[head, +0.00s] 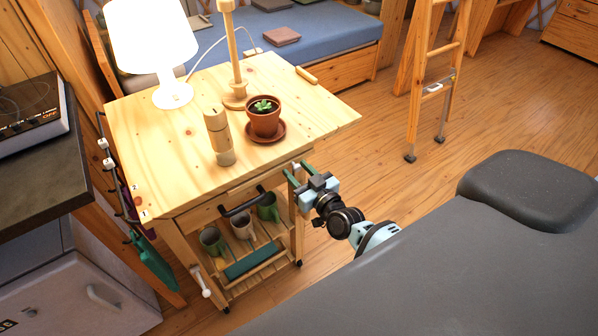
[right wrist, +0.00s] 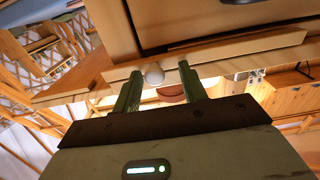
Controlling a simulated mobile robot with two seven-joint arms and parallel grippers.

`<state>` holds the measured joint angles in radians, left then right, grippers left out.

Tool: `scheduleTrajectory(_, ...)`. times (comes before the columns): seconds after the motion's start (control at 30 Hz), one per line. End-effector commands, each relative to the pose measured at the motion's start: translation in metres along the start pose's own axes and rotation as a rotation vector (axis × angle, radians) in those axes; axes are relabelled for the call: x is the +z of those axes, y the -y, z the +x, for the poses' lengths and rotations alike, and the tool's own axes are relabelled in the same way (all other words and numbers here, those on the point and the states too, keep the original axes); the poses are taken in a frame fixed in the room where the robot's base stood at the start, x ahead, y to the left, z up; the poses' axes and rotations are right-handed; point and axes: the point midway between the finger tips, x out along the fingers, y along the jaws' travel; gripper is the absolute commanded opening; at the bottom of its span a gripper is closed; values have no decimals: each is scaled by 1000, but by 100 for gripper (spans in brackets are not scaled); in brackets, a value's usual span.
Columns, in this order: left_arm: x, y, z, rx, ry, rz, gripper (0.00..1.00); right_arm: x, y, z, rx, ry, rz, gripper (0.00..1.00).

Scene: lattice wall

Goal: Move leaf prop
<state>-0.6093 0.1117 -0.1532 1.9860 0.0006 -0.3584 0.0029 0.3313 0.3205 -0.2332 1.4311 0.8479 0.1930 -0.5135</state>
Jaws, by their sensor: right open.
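My right gripper (head: 298,174) is at the right side of the wooden cart (head: 160,131), just below its top edge. Its two green fingers are open in the right wrist view (right wrist: 160,72). A pale round knob (right wrist: 153,73) shows between the fingertips, nearer the left one, and neither finger visibly grips it. A light wooden bar (right wrist: 230,48) runs behind the knob, under the cart's top; it looks like the leaf prop, but I cannot tell for sure. In the head view the prop is hidden under the top. My left gripper is not in view.
A potted plant (head: 264,121), a wooden mill (head: 218,138) and a lamp (head: 152,38) stand on the cart top. The floor (head: 370,115) right of the cart is clear up to the ladder (head: 446,60).

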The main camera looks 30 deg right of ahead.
Motion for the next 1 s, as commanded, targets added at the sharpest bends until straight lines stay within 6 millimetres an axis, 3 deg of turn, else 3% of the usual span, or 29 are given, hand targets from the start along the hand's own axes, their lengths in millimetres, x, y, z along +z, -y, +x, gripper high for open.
scheduleTrajectory(0.17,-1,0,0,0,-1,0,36,0,-1,-5,2,-1,0,42)
scheduleTrajectory(0.7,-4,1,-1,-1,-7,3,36,0,0,-72,0,1,0,42)
scheduleTrajectory(1.0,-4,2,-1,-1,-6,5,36,0,0,-78,0,0,0,42)
